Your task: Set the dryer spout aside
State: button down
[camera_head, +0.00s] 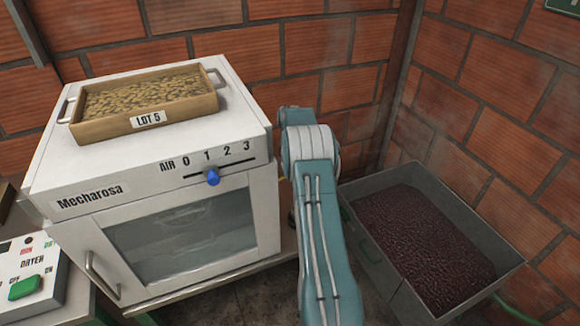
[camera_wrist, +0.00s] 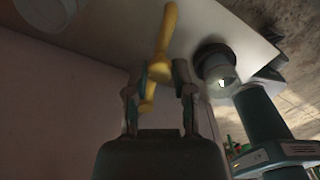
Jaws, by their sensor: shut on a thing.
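In the wrist view my gripper (camera_wrist: 158,92) has its two fingers closed on a slim yellow piece (camera_wrist: 163,35). The yellow piece runs up from between the fingertips, and a short end shows below them. I cannot tell for sure whether it is the dryer spout. In the head view the white Mecharosa dryer (camera_head: 100,150) stands at the left with its glass door shut. My teal arm reaches down along its right side and hides my gripper there.
A wooden LOT 5 tray (camera_head: 190,114) of beans sits on the dryer. A grey bin (camera_head: 490,250) of dark red beans stands right of my arm. A dark round fitting (camera_wrist: 212,58) is close right of my gripper. Brick walls close off the back.

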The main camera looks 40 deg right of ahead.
jog(key=shift+c, duration=2.2)
grip_release()
jog(key=shift+w+f, duration=0.1)
jog(key=shift+d, duration=0.1)
notch_tip(320, 180, up, 12)
